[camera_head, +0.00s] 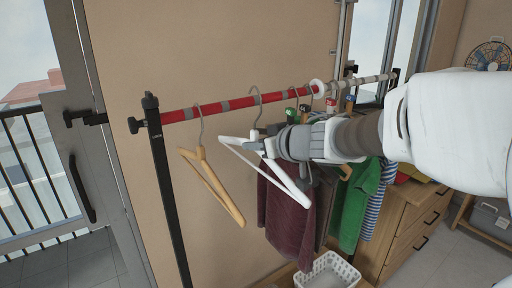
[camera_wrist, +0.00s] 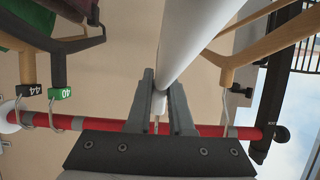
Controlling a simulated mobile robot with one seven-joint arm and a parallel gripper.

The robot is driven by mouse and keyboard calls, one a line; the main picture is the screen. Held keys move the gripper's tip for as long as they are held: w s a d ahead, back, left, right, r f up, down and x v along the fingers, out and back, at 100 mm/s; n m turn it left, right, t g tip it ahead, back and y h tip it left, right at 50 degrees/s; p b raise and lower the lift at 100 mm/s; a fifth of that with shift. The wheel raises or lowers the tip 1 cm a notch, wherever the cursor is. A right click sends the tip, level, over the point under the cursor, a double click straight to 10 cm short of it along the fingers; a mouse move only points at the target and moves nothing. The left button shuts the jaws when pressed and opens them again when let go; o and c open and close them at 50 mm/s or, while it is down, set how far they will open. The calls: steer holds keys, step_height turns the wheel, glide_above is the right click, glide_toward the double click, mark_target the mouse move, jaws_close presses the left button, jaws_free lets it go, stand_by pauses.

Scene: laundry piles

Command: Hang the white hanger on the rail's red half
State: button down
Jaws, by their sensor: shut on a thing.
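The white hanger (camera_head: 290,182) is in my gripper (camera_head: 266,148), pinched near its neck, its bar sloping down to the right. Its metal hook (camera_head: 255,94) reaches up to the rail's red half (camera_head: 190,112) and overlaps it in the head view; I cannot tell whether it bears on the rail. In the wrist view the white hanger (camera_wrist: 190,42) runs up from between the fingers of my gripper (camera_wrist: 160,85). The red rail (camera_wrist: 83,124) passes beyond the gripper, which hides most of the hook there.
A wooden hanger (camera_head: 212,185) hangs on the red half to the left. Dark garments (camera_head: 285,212) on tagged hangers hang close on the right. A white disc (camera_head: 318,87) divides the rail from its white half (camera_head: 370,79). A white basket (camera_head: 328,272) stands below.

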mark_target(240, 146)
steer(key=shift+w+a+f+b, duration=0.1)
steer(key=shift+w+a+b, duration=0.15)
steer(key=shift+w+a, duration=0.4)
steer(key=shift+w+a+r+b, duration=0.1)
steer(key=shift+w+a+b, duration=0.25)
steer(key=shift+w, duration=0.5)
steer(key=shift+w+a+f+b, duration=0.1)
steer(key=shift+w+a+b, duration=0.05)
steer(key=shift+w+a, duration=0.5)
steer(key=shift+w+d+f+b, duration=0.1)
steer(key=shift+f+b, duration=0.75)
steer(key=shift+f, duration=0.4)
steer(key=c, duration=0.7)
jaws_free()
steer(key=shift+c, duration=0.2)
steer(key=shift+s+d+p, duration=0.5)
steer(key=shift+s+d, duration=0.55)
steer(key=shift+s, duration=0.45)
steer(key=shift+s+d+p, duration=0.5)
steer(key=shift+s+d, duration=0.5)
steer(key=shift+s, duration=0.55)
steer(key=shift+s+d+p, duration=0.5)
steer(key=shift+s+d, duration=0.55)
steer(key=shift+s, duration=0.45)
